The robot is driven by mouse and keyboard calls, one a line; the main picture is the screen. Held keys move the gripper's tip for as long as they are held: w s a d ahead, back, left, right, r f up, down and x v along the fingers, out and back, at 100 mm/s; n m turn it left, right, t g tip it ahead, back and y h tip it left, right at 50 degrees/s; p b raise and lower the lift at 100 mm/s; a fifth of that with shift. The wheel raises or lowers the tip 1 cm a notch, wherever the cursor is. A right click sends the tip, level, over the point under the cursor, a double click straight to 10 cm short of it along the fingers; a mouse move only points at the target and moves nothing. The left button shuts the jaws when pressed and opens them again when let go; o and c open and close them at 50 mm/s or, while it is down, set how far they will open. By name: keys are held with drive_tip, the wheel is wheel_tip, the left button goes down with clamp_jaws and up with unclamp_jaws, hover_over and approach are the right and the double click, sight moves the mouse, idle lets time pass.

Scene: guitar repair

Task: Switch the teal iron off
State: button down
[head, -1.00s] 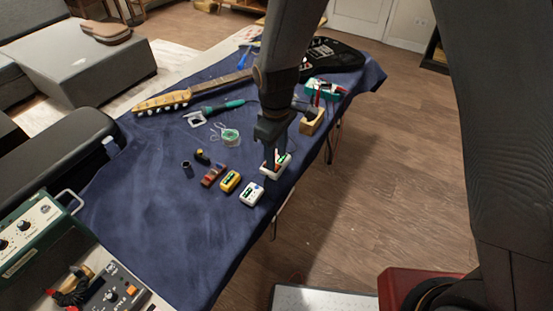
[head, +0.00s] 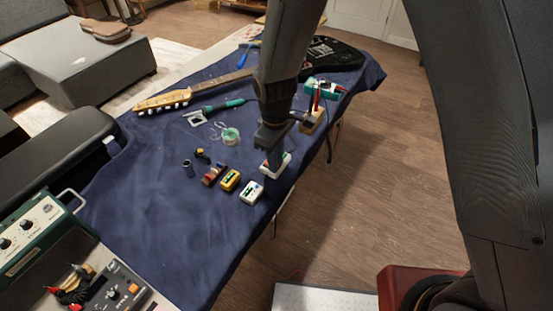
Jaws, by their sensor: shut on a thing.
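The teal-handled iron (head: 234,103) lies on the blue cloth, its tip pointing left near a small metal stand (head: 194,118). A dark cord runs from its right end behind my arm. My gripper (head: 273,157) points down to the right of the iron, apart from it. It is shut on a small white box (head: 285,165) with red on its side, at the cloth's right edge. The fingers cover most of the box's top, so any switch there is hidden. I cannot tell the iron's power state.
A white box (head: 251,193), a yellow box (head: 230,180) and a red-brown block (head: 214,174) stand close in front. A solder spool (head: 230,137) lies behind them. A wooden block (head: 313,121) and a teal box (head: 325,87) stand behind my gripper. The blue cloth (head: 150,220) is clear at front left.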

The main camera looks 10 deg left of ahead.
drive_tip(key=shift+a+r+g+h+p, duration=0.1)
drive_tip(key=shift+a+g+h+p, duration=0.2)
drive_tip(key=shift+h+p, duration=0.15)
drive_tip(key=shift+w+a+g+h, duration=0.2)
drive_tip(key=shift+g+h, duration=0.2)
drive_tip(key=shift+h, duration=0.65)
drive_tip(key=c, duration=1.6)
unclamp_jaws()
drive_tip(key=shift+r, duration=0.1)
drive_tip(key=shift+b+v, duration=1.15)
drive_tip(key=shift+v, duration=2.7)
